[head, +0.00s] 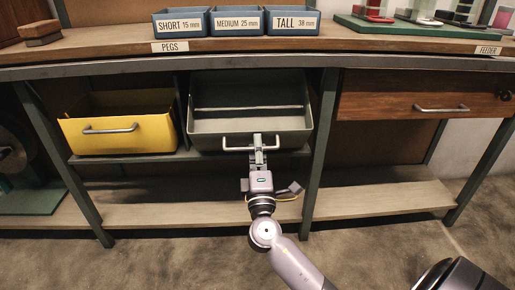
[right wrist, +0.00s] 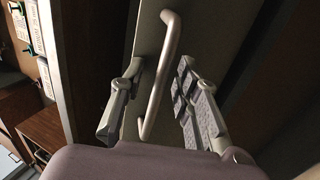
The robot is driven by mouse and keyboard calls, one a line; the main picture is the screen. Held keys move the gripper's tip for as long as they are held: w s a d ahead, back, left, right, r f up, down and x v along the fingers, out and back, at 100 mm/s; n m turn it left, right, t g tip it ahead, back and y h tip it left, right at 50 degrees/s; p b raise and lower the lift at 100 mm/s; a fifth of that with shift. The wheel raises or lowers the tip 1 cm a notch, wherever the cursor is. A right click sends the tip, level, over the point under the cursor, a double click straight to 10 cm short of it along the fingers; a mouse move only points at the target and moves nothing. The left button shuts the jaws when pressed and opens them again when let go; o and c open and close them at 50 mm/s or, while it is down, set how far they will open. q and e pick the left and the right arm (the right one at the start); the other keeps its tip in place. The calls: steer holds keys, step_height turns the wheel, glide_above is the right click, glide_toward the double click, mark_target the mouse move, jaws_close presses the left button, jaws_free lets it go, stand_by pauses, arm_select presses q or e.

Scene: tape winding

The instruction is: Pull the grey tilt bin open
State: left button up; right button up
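The grey tilt bin (head: 205,128) sits in the middle bay under the bench, its front leaning outward and its empty-looking inside showing from above. Its pale metal bar handle (head: 236,149) runs across the lower front. My right gripper (head: 258,147) is at the right part of this handle. In the right wrist view the handle (right wrist: 160,80) passes between the two fingers of my right gripper (right wrist: 160,72), with gaps showing on both sides, so the gripper is open around it. The bin's front (right wrist: 146,42) lies just beyond the fingertips. My left gripper is not in view.
A yellow bin (head: 157,138) hangs to the left and a wooden drawer (head: 375,106) is to the right. Green bench legs (head: 319,150) flank the bay. A low shelf (head: 375,200) runs beneath. Blue peg trays (head: 236,33) stand on the bench top. Floor in front is clear.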

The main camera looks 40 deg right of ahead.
steer(key=v, duration=1.2)
steer(key=shift+w, duration=0.15)
